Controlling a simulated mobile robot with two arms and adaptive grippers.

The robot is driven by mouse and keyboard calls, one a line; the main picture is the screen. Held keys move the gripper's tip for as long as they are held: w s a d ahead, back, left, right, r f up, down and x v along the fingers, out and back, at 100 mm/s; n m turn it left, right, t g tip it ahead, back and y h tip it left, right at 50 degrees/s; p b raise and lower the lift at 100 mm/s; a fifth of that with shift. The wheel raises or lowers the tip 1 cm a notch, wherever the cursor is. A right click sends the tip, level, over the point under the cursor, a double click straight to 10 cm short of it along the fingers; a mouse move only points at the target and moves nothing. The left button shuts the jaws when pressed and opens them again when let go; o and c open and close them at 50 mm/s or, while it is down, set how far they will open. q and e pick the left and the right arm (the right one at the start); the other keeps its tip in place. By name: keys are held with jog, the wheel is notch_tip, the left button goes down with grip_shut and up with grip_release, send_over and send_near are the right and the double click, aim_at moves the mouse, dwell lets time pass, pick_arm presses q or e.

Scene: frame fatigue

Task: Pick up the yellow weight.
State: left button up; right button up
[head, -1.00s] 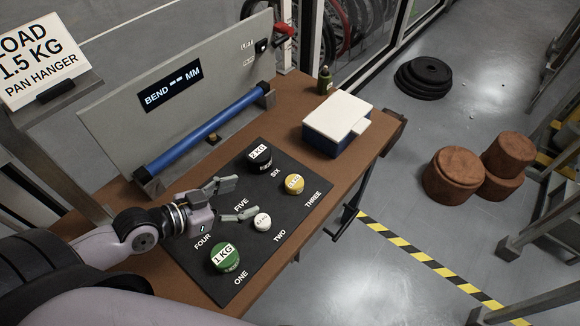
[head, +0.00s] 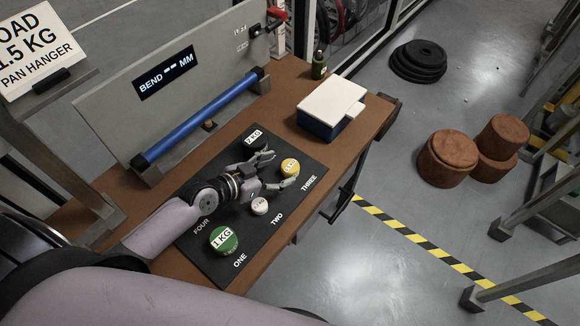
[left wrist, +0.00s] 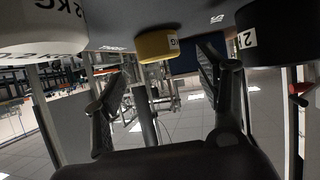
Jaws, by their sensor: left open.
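The yellow weight (head: 290,165) is a short round disc with a white label. It stands on the dark mat (head: 205,265) near the word THREE, and it shows at top centre in the left wrist view (left wrist: 152,46). My left gripper (head: 278,170) is low over the mat, its fingers spread and pointing at the yellow weight. In the left wrist view the fingers (left wrist: 163,68) lie on either side of the weight's direction. The gripper is open and empty; I cannot tell whether a finger touches the weight. My right gripper is not in view.
A black 2 KG weight (head: 255,138) stands behind the gripper, and a small white weight (head: 259,206) in front. A green 1 KG weight (head: 223,240) is near ONE. A blue box with a white lid (head: 332,104) and the bend tester's blue bar (head: 205,118) are farther back.

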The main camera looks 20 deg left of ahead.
aim_at(289, 166)
pick_arm(q)
jog(key=x, duration=0.4)
jog(key=shift+f, duration=0.1)
jog(key=shift+c, duration=0.3)
grip_shut()
dwell(0.5)
